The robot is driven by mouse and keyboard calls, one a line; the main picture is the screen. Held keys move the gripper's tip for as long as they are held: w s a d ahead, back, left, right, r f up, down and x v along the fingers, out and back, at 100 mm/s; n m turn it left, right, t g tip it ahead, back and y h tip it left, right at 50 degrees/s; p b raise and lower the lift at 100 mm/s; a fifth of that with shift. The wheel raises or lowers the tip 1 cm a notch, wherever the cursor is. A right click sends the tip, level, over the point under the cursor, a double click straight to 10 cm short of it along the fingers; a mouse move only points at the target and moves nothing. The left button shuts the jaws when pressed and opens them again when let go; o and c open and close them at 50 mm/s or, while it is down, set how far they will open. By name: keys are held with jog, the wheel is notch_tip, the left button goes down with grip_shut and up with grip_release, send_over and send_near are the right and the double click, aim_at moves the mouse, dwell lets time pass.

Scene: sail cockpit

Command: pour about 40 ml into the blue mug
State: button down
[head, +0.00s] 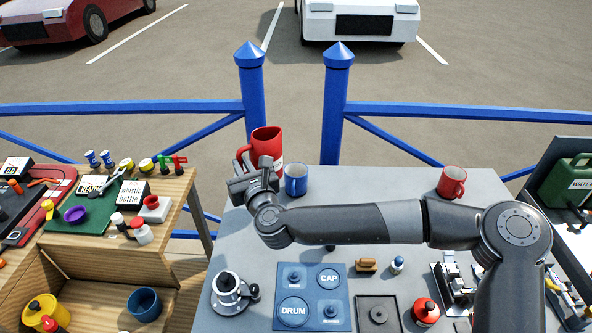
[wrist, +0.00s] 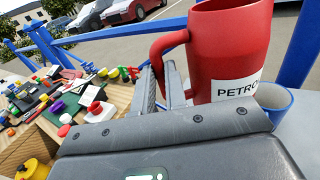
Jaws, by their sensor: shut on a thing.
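A red jug (head: 266,143) with a white label reading "PETRO…" is held at the far left corner of the grey table. It looks close to upright, and its contents are hidden. My gripper (head: 250,172) is shut on the jug's handle; in the wrist view the fingers (wrist: 165,82) close on the handle at the left of the jug (wrist: 228,50). The blue mug (head: 295,181) stands upright on the table just right of the jug. In the wrist view the blue mug (wrist: 276,98) is partly hidden behind the jug. Its inside is hard to see.
A red mug (head: 452,183) stands at the table's right. A blue panel (head: 312,297), a metal fitting (head: 226,288) and a red-topped container (head: 425,311) lie nearer. A cluttered wooden bench (head: 75,237) is at left. Blue posts (head: 337,110) and rails rise behind the table.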

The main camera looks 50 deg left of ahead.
jog(key=f, duration=0.7)
jog(key=s+f, duration=0.1)
jog(key=f, duration=0.3)
jog(key=shift+w+r, duration=0.15)
jog(key=shift+r, duration=0.05)
